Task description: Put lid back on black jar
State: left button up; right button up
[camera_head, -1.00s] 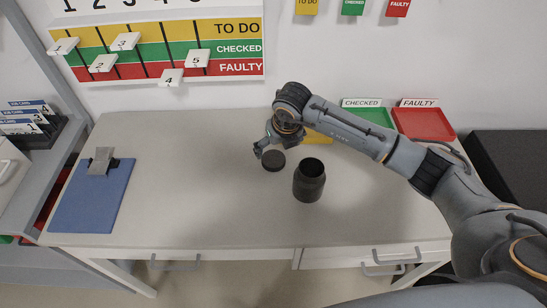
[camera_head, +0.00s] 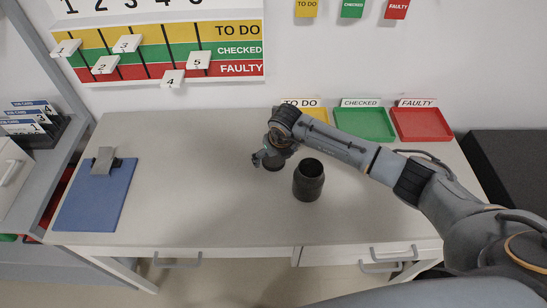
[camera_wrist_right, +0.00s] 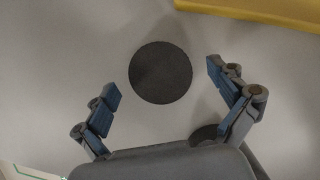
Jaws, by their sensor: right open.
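The black jar (camera_head: 309,184) stands upright and open on the table, its dark mouth facing up. The round black lid (camera_head: 273,167) lies on the table just left of and behind the jar, partly hidden by my right gripper in the head view. In the right wrist view the lid (camera_wrist_right: 160,72) lies flat, ahead of the fingers and between their lines. My right gripper (camera_head: 264,157) is above the lid, open and empty; its blue-padded fingers (camera_wrist_right: 163,88) are spread wider than the lid. The jar shows only as a dark piece behind the right finger there. My left gripper is not in view.
Yellow (camera_head: 318,112), green (camera_head: 364,125) and red (camera_head: 422,125) trays stand along the table's back right. A blue clipboard (camera_head: 92,205) lies at the left. A card rack (camera_head: 35,130) is on the left shelf. The table (camera_head: 190,180) between clipboard and lid is clear.

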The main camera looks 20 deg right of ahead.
aim_at(274, 160)
jog(key=c, duration=0.9)
jog(key=shift+r, duration=0.15)
jog(key=shift+r+b, duration=0.3)
jog(key=shift+w+b+v, duration=0.25)
jog(key=shift+b+v, duration=0.35)
jog(key=shift+v, duration=0.6)
jog(key=s+a+r+b, duration=0.1)
jog(key=s+a+r, duration=0.1)
jog(key=s+r, duration=0.1)
jog(key=s+a+r+b, duration=0.1)
jog(key=s+r, duration=0.2)
jog(key=s, duration=0.2)
jog(key=s+a+r+b, duration=0.1)
jog(key=s+a+r, duration=0.1)
jog(key=s+r, duration=0.2)
jog(key=shift+s+a, duration=0.3)
jog(key=shift+s, duration=0.05)
jog(key=shift+f, duration=0.1)
